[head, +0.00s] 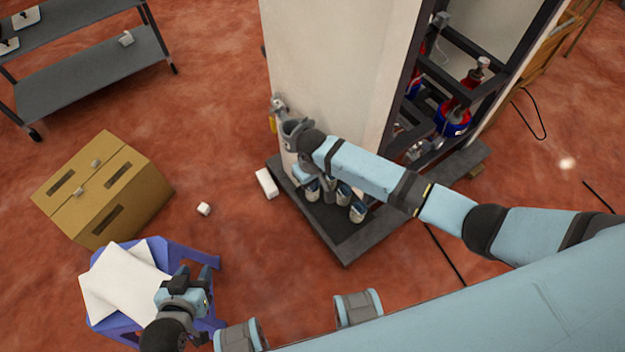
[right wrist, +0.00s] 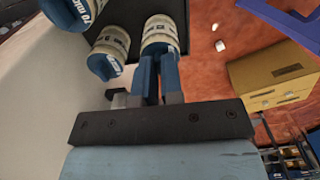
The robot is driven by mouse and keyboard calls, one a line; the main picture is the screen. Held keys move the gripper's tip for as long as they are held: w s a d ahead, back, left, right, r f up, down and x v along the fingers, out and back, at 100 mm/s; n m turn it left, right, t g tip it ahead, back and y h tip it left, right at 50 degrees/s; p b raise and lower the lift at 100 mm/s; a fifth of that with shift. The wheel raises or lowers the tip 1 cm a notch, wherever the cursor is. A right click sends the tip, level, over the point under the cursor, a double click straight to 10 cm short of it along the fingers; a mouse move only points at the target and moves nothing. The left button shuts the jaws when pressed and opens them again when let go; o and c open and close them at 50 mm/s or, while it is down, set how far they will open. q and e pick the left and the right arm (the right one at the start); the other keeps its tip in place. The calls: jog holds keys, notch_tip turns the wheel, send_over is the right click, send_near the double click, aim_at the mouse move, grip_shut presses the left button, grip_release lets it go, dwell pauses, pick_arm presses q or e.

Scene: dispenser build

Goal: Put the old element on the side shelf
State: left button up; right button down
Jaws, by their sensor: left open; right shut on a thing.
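Several filter elements, white with blue ends, sit in a group above the dark base at the cabinet's front corner. My right gripper (right wrist: 158,85) is shut on the element at the left end of the group (head: 312,191), which shows at the top middle of the right wrist view (right wrist: 160,37). Two neighbouring elements (right wrist: 110,50) are beside it there. The arm partly hides the grip in the head view. My left gripper (head: 197,274) is open and empty over the blue stool. A grey shelf unit (head: 95,75) stands at the upper left.
The white cabinet (head: 335,70) stands on a dark base (head: 345,245). White sheets (head: 125,285) lie on the blue stool (head: 190,252). A cardboard box (head: 105,190) and small white pieces (head: 204,209) are on the red floor.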

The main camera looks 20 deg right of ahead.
jog(key=shift+f, duration=0.1)
jog(key=c, duration=1.3)
grip_release()
jog(key=shift+o, duration=0.2)
notch_tip(320, 180, up, 12)
jog(key=p, duration=0.2)
jog(key=s+a+f+t+y, duration=0.35)
jog(key=s+f, duration=0.25)
jog(key=s, duration=0.2)
jog(key=s+d+r+m+t, duration=0.1)
jog(key=s+d+r+t, duration=0.1)
jog(key=s+d+t, duration=0.5)
jog(key=s+d, duration=0.2)
jog(key=s, duration=0.2)
jog(key=shift+s+d, duration=0.3)
jog(key=shift+d, duration=0.05)
jog(key=shift+r, duration=0.2)
